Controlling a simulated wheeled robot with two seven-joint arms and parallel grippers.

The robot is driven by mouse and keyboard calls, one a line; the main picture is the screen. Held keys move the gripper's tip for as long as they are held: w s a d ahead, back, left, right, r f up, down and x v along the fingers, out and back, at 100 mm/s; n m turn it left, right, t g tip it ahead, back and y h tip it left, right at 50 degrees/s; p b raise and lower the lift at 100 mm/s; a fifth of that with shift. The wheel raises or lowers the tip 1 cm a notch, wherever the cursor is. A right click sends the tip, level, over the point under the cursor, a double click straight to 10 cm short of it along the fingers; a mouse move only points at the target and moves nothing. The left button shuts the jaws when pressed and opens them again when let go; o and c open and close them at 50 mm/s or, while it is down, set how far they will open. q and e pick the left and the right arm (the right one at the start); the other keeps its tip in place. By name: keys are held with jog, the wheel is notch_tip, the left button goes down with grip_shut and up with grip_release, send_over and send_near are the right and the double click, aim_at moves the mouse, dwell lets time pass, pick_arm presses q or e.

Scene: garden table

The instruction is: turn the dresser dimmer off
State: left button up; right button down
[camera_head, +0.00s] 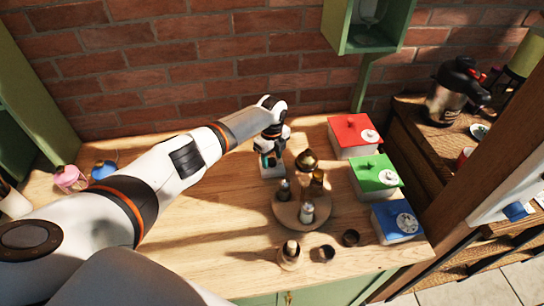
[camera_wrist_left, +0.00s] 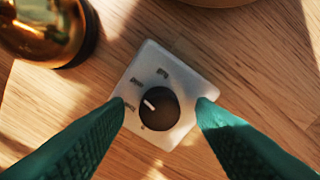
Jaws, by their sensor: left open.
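The dimmer shows in the left wrist view as a pale square plate (camera_wrist_left: 181,72) with a round black knob (camera_wrist_left: 159,108). A white pointer line on the knob aims to the upper left, and small dark marks lie along the plate. My left gripper (camera_wrist_left: 160,108) is open, with one green fingertip on each side of the knob. Whether the fingers touch the plate is unclear. In the head view, my left gripper (camera_head: 271,158) is above the white dimmer base (camera_head: 272,172), which it partly hides. My right gripper is not in view.
A brass dome (camera_head: 307,160) stands just right of the dimmer, close to my gripper. A round wooden tray (camera_head: 290,211) with small bottles is in front. Red (camera_head: 350,146), green (camera_head: 372,182) and blue (camera_head: 388,226) boxes line the right. The tabletop left of the tray (camera_head: 220,210) is clear.

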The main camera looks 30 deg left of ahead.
pick_arm(q)
jog(key=shift+f, duration=0.2)
jog(key=shift+c, duration=0.3)
jog(key=c, duration=0.9)
jog(key=shift+n, duration=0.3)
jog(key=n, duration=0.4)
jog(key=shift+r+p, duration=0.1)
jog(key=shift+p, duration=0.25)
jog(key=n+p, duration=0.1)
jog(key=n, duration=0.4)
jog(key=n+p, duration=0.1)
jog(key=n, duration=0.4)
jog(key=shift+w, duration=0.1)
jog(key=n+p, duration=0.1)
jog(key=n, duration=0.3)
jog(key=shift+n, duration=0.4)
